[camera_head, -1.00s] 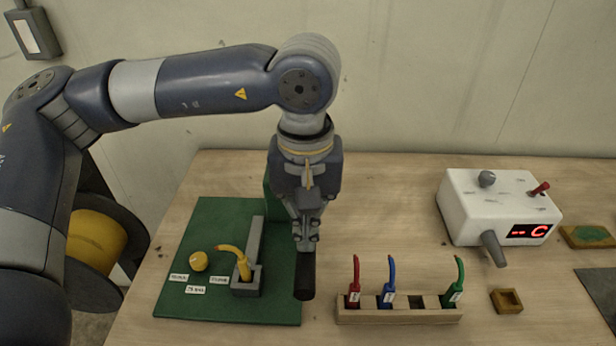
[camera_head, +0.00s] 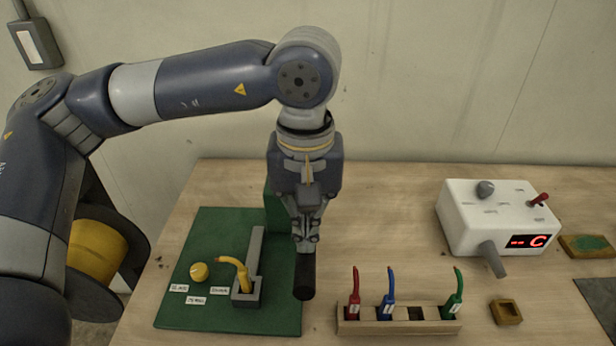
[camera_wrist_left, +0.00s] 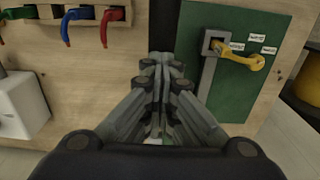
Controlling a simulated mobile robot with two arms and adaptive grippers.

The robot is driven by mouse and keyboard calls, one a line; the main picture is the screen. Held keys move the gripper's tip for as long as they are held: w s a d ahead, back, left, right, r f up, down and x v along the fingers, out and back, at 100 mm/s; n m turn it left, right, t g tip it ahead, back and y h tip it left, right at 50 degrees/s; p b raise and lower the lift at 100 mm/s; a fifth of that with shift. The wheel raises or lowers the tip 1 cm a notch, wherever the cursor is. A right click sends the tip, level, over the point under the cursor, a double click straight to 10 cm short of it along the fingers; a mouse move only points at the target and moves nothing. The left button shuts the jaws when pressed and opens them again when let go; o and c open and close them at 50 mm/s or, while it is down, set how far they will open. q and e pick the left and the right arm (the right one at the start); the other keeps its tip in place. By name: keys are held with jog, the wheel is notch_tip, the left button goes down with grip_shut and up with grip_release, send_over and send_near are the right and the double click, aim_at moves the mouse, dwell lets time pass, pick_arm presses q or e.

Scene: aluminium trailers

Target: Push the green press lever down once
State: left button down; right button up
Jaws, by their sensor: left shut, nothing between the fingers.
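The green press has a flat green base plate (camera_head: 182,305) on the left of the table and a green upright (camera_head: 274,212) at its back. A black cylindrical grip (camera_head: 305,275), seemingly the lever's end, points toward the front over the plate's right edge. My left gripper (camera_head: 305,243) is shut and empty, pointing down, right at the grip's upper end in the head view. In the left wrist view its fingers (camera_wrist_left: 160,95) overlap dark parts around the lever, so contact cannot be told. The arm of the lever is mostly hidden behind the gripper.
A wooden rack (camera_head: 400,327) with red, blue and green plugs stands to the right. A white box (camera_head: 485,205) with a red display stands farther right.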

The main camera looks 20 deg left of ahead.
pick_arm(q)
notch_tip(320, 180, up, 13)
jog(key=p, duration=0.7)
jog(key=shift+r+p, duration=0.2)
jog(key=shift+p, duration=0.1)
dwell(0.5)
jog(key=shift+s, duration=0.15)
dwell(0.4)
